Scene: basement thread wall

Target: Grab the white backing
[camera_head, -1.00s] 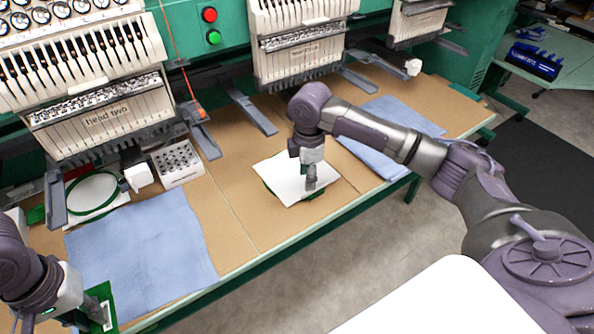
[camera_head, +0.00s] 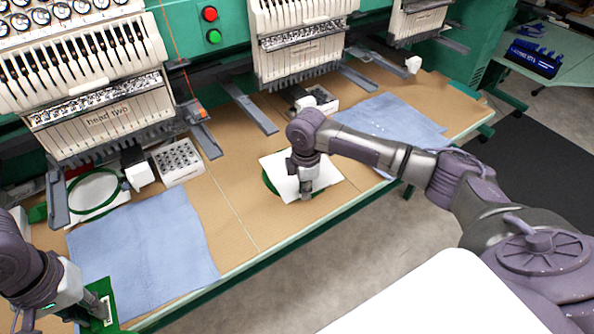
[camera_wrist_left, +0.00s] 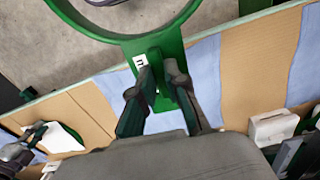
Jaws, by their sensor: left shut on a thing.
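The white backing (camera_head: 326,172) is a square sheet on the tan table in the middle of the head view. A green hoop (camera_head: 267,184) shows partly from under its left and front edges. My right gripper (camera_head: 306,193) points down at the backing near its front edge; its fingertips are too small to tell if they grip the sheet. My left gripper (camera_head: 103,308) is at the lower left, shut on the bracket of another green hoop. The left wrist view shows its fingers (camera_wrist_left: 160,82) on that bracket and the hoop's ring (camera_wrist_left: 112,38) beyond.
Blue cloths lie on the table left (camera_head: 145,250) and right (camera_head: 395,120) of the backing. Embroidery heads (camera_head: 105,110) with grey arms stand along the back. A white bobbin tray (camera_head: 178,162) and another green hoop (camera_head: 95,192) lie at the left.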

